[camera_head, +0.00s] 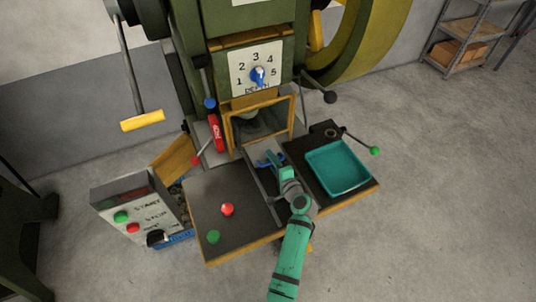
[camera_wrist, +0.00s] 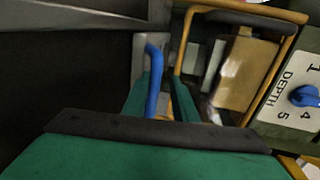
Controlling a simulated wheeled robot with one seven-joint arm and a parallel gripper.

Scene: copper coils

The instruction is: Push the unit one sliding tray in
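The sliding tray (camera_head: 261,148) is a grey plate in the channel between the two dark table halves, below the press opening. Its blue handle (camera_head: 268,161) stands at its front, beside my gripper (camera_head: 278,161). In the wrist view the blue handle (camera_wrist: 153,82) rises between the two green fingers of my gripper (camera_wrist: 161,98). It looks close to the left finger, with a gap to the right one. The fingers are apart and I see no grip on the handle. The lower part of the handle and some of the tray are hidden by my gripper.
A yellow guard frame (camera_head: 228,128) surrounds the press opening, and also shows in the wrist view (camera_wrist: 186,40). A teal bin (camera_head: 338,168) sits on the right table half. Red and green buttons (camera_head: 227,209) are on the left half. A control box (camera_head: 135,205) stands left.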

